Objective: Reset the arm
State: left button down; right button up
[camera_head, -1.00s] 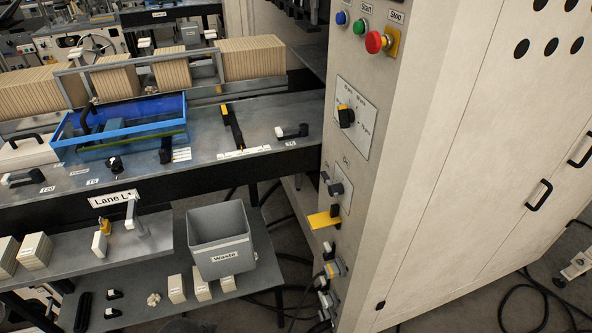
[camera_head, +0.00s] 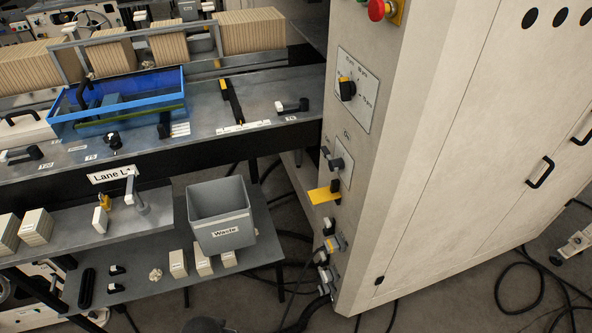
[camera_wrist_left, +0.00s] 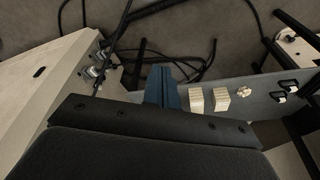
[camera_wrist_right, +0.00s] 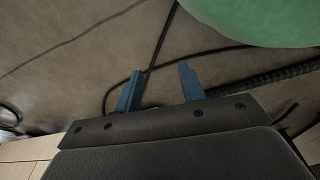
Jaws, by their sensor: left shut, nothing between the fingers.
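My left gripper (camera_wrist_left: 162,88) shows in the left wrist view. Its two blue fingers lie together, shut and empty, over a scene with a grey shelf and floor cables below. My right gripper (camera_wrist_right: 160,88) shows in the right wrist view. Its two blue fingers stand well apart, with nothing between them but floor and black cables. Neither gripper is in the head view. A dark rounded shape at its bottom edge is too cut off to tell.
A beige machine cabinet (camera_head: 425,150) with knobs and a yellow lever (camera_head: 323,195) stands at right. A grey waste bin (camera_head: 221,215) sits on the lower shelf. A green rounded object (camera_wrist_right: 265,18) shows in the right wrist view. Cables lie on the floor.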

pick_arm(q)
jog(key=s+f+b, duration=0.1)
jog(key=s+f, duration=0.2)
jog(key=f, duration=0.9)
jog(key=s+f+g+b, duration=0.1)
jog(key=s+f, duration=0.1)
jog(key=f, duration=1.1)
jog(key=s+f+b, duration=0.1)
jog(key=s+f, duration=0.2)
jog(key=f, duration=1)
jog(key=shift+s+d+f, duration=0.25)
jog(key=shift+s+d, duration=0.1)
jog(key=shift+d, duration=0.1)
pick_arm(e)
jog(key=w+a+r, duration=0.2)
jog(key=w+r, duration=0.2)
jog(key=r, duration=0.2)
jog(key=shift+a, duration=0.2)
jog(key=shift+w, duration=0.15)
jog(key=shift+f, duration=0.1)
